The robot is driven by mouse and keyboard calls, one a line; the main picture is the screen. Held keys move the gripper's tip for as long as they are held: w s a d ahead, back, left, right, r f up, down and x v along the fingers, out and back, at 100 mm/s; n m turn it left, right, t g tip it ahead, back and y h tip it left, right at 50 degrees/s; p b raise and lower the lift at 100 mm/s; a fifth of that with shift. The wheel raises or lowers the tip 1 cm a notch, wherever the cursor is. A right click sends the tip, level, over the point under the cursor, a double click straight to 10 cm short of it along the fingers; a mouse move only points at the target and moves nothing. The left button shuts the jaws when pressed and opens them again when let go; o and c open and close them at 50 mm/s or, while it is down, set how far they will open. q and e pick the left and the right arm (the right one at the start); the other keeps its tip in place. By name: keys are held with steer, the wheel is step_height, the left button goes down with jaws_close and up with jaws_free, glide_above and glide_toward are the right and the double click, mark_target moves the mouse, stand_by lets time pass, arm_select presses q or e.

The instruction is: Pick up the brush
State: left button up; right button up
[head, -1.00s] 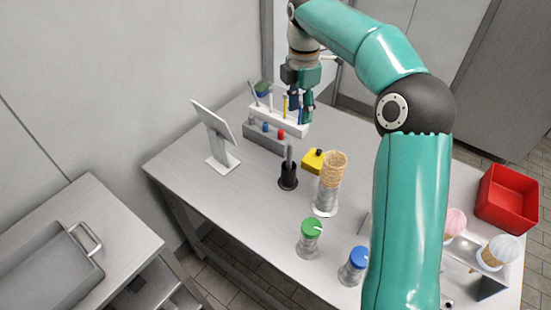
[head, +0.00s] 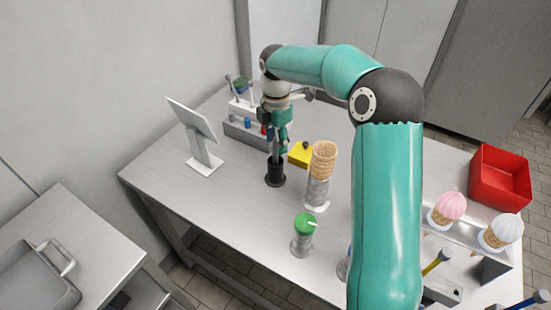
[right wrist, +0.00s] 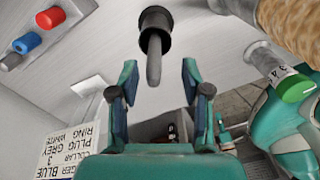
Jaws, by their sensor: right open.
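The brush shows as a grey rounded handle (right wrist: 154,65) standing upright in a black holder (right wrist: 155,25) in the right wrist view. Any bristles are hidden inside the holder. In the head view the black holder (head: 275,174) stands on the table, and my gripper covers most of the handle. My right gripper (head: 278,146) hangs just above the holder, pointing down. In the right wrist view my right gripper (right wrist: 160,78) is open and empty, with the handle's end between or just beyond its fingertips. Contact cannot be told. My left gripper is not in view.
Close right of the holder stand a yellow block (head: 300,154) and a cone stack (head: 323,160). A green-lidded shaker (head: 303,235) is nearer. A white tablet stand (head: 200,138) is left, a tool rack (head: 246,128) behind. A red bin (head: 500,178) is far right.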

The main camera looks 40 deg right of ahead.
mark_target(275, 153)
steer(key=shift+w+d+f+p, duration=0.1)
steer(key=shift+w+f+p, duration=0.15)
steer(key=shift+f, duration=1.15)
steer(key=shift+w+f+p, duration=0.1)
steer(key=shift+f+p, duration=0.15)
steer(key=shift+f, duration=1.15)
jaws_close()
